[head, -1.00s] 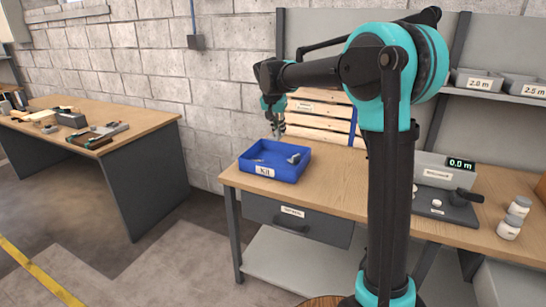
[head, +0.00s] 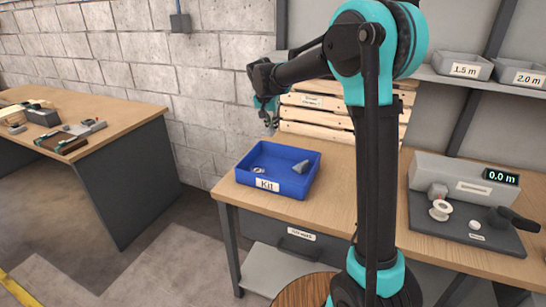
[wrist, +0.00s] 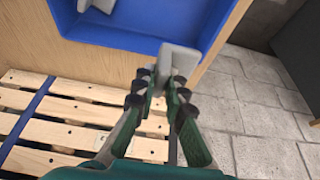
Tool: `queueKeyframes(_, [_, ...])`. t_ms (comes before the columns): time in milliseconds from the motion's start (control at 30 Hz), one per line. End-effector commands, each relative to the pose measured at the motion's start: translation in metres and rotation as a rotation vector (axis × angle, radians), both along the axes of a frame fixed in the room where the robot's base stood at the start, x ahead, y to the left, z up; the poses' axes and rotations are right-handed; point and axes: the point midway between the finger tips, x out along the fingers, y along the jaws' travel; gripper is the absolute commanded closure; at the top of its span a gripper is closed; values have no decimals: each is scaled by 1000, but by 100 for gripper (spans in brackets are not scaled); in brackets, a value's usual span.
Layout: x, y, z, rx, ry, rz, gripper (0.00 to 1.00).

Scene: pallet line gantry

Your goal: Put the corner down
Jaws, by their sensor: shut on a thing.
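My gripper (wrist: 160,88) is shut on a grey corner (wrist: 178,60), a plain angular piece held between the fingertips. In the head view my gripper (head: 270,122) hangs just above and behind the far rim of the blue Kit bin (head: 268,186); the held corner is hard to make out there. In the wrist view the corner overlaps the blue rim of the bin (wrist: 130,28), and I cannot tell whether it touches. Inside the bin lie a grey piece (head: 301,167) and a small metal piece (head: 258,170); a grey piece also shows in the wrist view (wrist: 104,5).
The bin stands on a wooden workbench (head: 345,205) near its left end. Slatted pallets (head: 305,115) stand behind the bench. A measuring device (head: 465,185) reading 0.0 m is at the right. Another table (head: 110,125) is at the left, across a floor gap.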

Motion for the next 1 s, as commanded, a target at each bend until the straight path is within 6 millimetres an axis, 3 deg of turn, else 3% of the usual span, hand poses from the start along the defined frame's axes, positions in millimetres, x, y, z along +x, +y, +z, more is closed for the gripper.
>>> queueKeyframes(200, [0, 0, -54, 0, 0, 0, 100])
queueKeyframes(333, [0, 0, -79, 0, 0, 0, 100])
queueKeyframes(667, [0, 0, -105, 0, 0, 0, 100])
queueKeyframes(833, [0, 0, -129, 0, 0, 0, 100])
queueKeyframes(1000, [0, 0, -134, 0, 0, 0, 100])
